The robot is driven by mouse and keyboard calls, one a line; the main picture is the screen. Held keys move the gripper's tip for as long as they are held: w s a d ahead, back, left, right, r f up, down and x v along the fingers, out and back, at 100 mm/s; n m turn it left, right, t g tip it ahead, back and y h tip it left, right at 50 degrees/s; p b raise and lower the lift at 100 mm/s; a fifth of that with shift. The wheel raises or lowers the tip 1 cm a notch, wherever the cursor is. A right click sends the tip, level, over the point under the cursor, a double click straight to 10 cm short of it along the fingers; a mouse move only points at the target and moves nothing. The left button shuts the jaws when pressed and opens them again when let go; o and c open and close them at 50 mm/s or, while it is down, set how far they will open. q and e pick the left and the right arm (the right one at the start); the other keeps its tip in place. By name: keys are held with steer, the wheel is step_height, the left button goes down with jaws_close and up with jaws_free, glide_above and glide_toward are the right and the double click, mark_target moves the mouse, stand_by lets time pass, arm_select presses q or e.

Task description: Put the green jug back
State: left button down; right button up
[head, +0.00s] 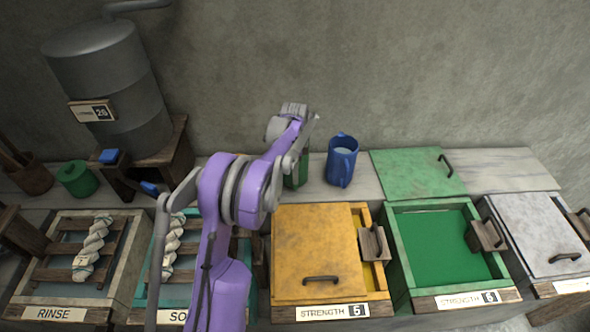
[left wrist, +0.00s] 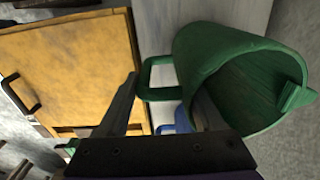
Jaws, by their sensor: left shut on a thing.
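The green jug (head: 300,172) is mostly hidden behind my left arm in the head view, at the back ledge just left of the blue jug. In the left wrist view the green jug (left wrist: 235,75) shows large, with its open mouth and spout to the right and its handle between my fingers. My left gripper (left wrist: 166,100) is shut on that handle; it also shows in the head view (head: 293,158). I cannot tell whether the jug's base touches the ledge. My right gripper is not in view.
A blue jug (head: 342,160) stands close right of the green jug. A green lid (head: 415,173) lies on the ledge (head: 493,165) farther right. In front are a yellow-lidded vat (head: 318,245), an open green vat (head: 402,262) and a grey-lidded vat (head: 540,235). A metal tank (head: 110,75) stands left.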

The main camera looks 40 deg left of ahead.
arm_select(q)
steer(key=shift+c, duration=0.2)
jaws_free()
step_height(320, 180, up, 12)
steer(key=shift+s+r+p, duration=0.1)
steer(key=shift+r+p, duration=0.05)
steer(key=shift+p, duration=0.2)
steer(key=s+d+r+n+t, duration=0.35)
steer(key=s+d, duration=0.65)
steer(key=d, duration=0.5)
steer(key=s+d+f+n+t, duration=0.1)
steer(key=s+d+f+n, duration=0.2)
steer(key=s, duration=0.5)
steer(key=s+d+f+n+t, duration=0.1)
steer(key=s+d+f+n, duration=0.2)
steer(key=s+d, duration=0.4)
steer(key=shift+s+f, duration=0.55)
steer(key=shift+f, duration=0.35)
steer(key=shift+n, duration=0.25)
